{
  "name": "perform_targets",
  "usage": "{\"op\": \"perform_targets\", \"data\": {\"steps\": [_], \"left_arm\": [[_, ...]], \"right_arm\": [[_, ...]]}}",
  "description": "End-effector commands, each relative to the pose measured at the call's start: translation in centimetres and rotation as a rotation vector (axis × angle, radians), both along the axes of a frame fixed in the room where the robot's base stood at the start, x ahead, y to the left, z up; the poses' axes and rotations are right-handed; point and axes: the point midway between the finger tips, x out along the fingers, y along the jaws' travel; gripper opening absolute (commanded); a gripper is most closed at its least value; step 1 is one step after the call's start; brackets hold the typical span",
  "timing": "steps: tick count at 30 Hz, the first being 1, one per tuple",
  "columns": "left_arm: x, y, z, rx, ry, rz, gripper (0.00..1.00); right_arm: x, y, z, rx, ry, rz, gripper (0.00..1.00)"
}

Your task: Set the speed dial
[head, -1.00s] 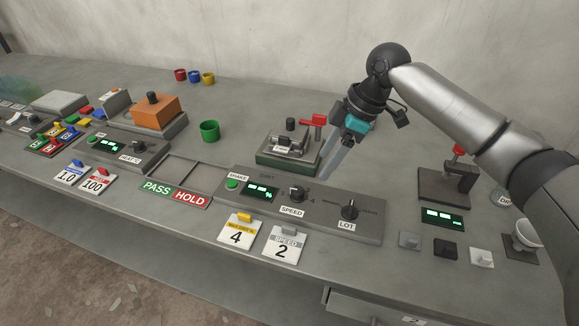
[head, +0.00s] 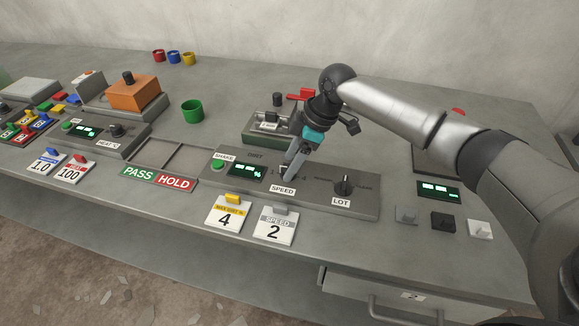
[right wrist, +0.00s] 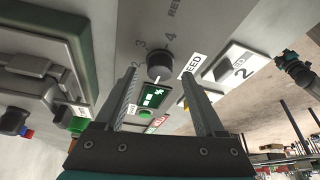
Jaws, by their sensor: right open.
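The speed dial is a dark round knob on the grey control panel (head: 320,203). In the head view my right gripper (head: 288,174) is directly over it and hides most of it. In the right wrist view the speed dial (right wrist: 159,65) shows just beyond and between the tips of my open right gripper (right wrist: 165,75), with the numbers 2, 3 and 4 around it. I cannot tell where its pointer is. A SPEED card reading 2 (head: 274,229) lies in front of the panel. What appears to be my left gripper (right wrist: 293,70) is at the right edge of the wrist view, too small to read.
The LOT knob (head: 344,184) is right of the speed dial; a green display (head: 246,172) and green SHAKE button (head: 217,165) are left. A green-based device (head: 262,136) stands behind the panel.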

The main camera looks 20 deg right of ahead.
Motion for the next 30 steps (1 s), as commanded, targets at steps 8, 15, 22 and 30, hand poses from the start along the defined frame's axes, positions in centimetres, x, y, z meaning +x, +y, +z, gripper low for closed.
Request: {"op": "perform_targets", "data": {"steps": [8,15,22,30], "left_arm": [[0.4,0.4,-0.3,0.006,-0.005,0.004,0.5],[-0.2,0.4,-0.3,0.006,0.005,0.003,0.5],[-0.5,0.2,-0.4,0.003,0.011,0.002,0.5],[-0.5,0.1,-0.4,0.002,0.011,0.001,0.5]], "right_arm": [[0.2,0.4,-1.1,-0.001,0.0,0.0,0.71],[0.2,0.4,-1.1,0.0,-0.001,0.0,0.64],[0.2,0.4,-1.1,0.0,-0.001,0.0,0.38],[0.2,0.4,-1.1,0.0,-0.001,0.0,0.07]]}}
